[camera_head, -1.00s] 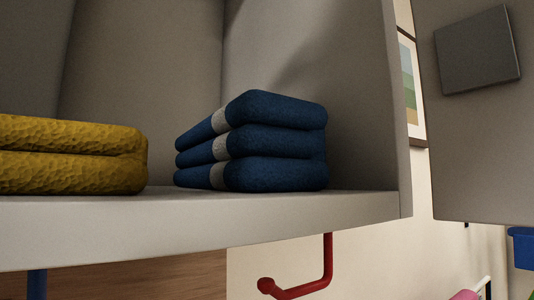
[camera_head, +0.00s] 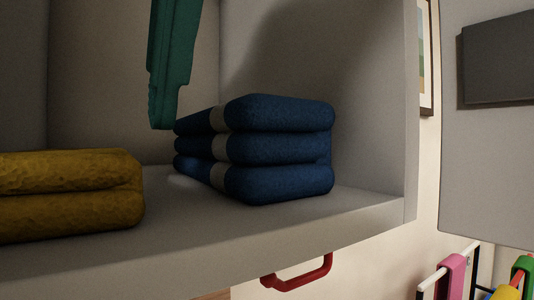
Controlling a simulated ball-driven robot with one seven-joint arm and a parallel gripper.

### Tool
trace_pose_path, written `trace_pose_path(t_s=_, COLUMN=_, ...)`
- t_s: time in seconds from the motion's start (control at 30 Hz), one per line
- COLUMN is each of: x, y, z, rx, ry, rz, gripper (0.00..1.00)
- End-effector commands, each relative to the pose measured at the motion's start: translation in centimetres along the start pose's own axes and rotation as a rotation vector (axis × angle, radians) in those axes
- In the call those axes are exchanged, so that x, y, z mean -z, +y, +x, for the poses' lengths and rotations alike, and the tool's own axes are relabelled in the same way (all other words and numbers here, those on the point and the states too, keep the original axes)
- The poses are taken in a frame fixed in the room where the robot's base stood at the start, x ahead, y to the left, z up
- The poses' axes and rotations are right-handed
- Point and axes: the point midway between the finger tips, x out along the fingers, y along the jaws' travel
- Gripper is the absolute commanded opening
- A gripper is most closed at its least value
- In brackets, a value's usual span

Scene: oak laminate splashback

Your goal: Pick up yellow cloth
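The yellow cloth (camera_head: 65,190) is folded in two thick layers. It lies on the cabinet shelf at the left of the head view, and its left part is cut off by the picture edge. A teal finger, seemingly of my gripper (camera_head: 164,122), hangs down from the top edge. Its tip is above and to the right of the yellow cloth, apart from it in the picture, close to the left end of the blue stack. The rest of the gripper is out of view, so its opening does not show.
A folded blue stack with a pale band (camera_head: 278,150) sits right of the cloth. The shelf (camera_head: 190,215) has a narrow bare gap between them. The cabinet's side wall (camera_head: 370,110) stands at the right. A red handle (camera_head: 298,275) is below; coloured items on a rack (camera_head: 455,275) are lower right.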

Motion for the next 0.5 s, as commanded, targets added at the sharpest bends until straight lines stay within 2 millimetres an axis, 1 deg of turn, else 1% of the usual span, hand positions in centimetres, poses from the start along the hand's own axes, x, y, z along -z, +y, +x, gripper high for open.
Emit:
trace_pose_path(t_s=0.1, x=0.0, y=0.0, z=1.8, rx=0.004, ry=0.003, rz=0.0, gripper=0.81)
trace_pose_path(t_s=0.23, x=0.0, y=0.0, z=3.2, rx=0.002, ry=0.001, rz=0.0, gripper=0.81)
trace_pose_path(t_s=0.33, x=0.0, y=-0.1, z=3.8, rx=0.002, ry=0.0, rz=0.001, gripper=0.81)
trace_pose_path(t_s=0.5, x=0.1, y=-0.1, z=3.9, rx=0.002, ry=0.0, rz=0.0, gripper=0.81)
